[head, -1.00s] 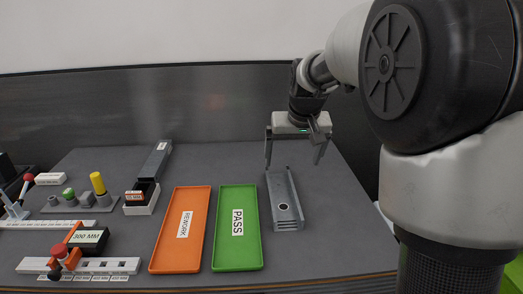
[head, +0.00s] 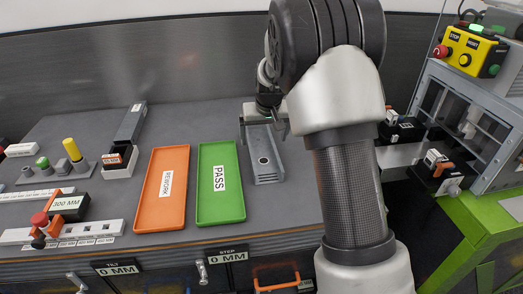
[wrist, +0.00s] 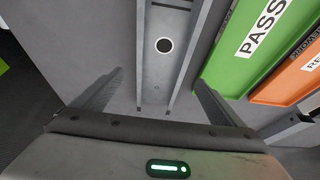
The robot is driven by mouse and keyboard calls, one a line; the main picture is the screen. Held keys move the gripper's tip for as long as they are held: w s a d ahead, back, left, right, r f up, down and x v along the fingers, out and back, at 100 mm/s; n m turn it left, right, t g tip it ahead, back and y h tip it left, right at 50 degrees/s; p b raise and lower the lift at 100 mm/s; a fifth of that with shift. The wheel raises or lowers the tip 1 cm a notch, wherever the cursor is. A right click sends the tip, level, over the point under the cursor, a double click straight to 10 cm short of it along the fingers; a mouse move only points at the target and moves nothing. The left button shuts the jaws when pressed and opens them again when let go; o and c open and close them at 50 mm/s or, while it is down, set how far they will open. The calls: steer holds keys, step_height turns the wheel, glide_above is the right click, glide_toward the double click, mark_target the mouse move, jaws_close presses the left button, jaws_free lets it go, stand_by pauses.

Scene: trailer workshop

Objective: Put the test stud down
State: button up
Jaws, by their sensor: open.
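The test stud, a grey metal channel with raised side walls and a round hole (head: 265,165), lies on the grey bench to the right of the green PASS tray (head: 220,212). My gripper (head: 264,138) is at the stud's far end, partly hidden behind my arm. In the wrist view the stud (wrist: 162,75) runs between my two open fingers (wrist: 158,100), with a gap on each side. No finger visibly touches it. How high the fingertips are above the bench is hard to tell.
An orange REWORK tray (head: 150,210) lies left of the PASS tray. Further left are a 300 MM block (head: 70,206), a yellow-topped peg (head: 71,150) and a dark grey bar (head: 131,122). A caged machine with a yellow control box (head: 470,50) stands at right.

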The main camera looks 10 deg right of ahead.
glide_above(261, 150)
steer(key=s, duration=0.2)
step_height(261, 150, down, 4)
steer(key=shift+f, duration=0.2)
steer(key=shift+c, duration=0.2)
steer(key=shift+r, duration=0.1)
steer(key=c, duration=1.4)
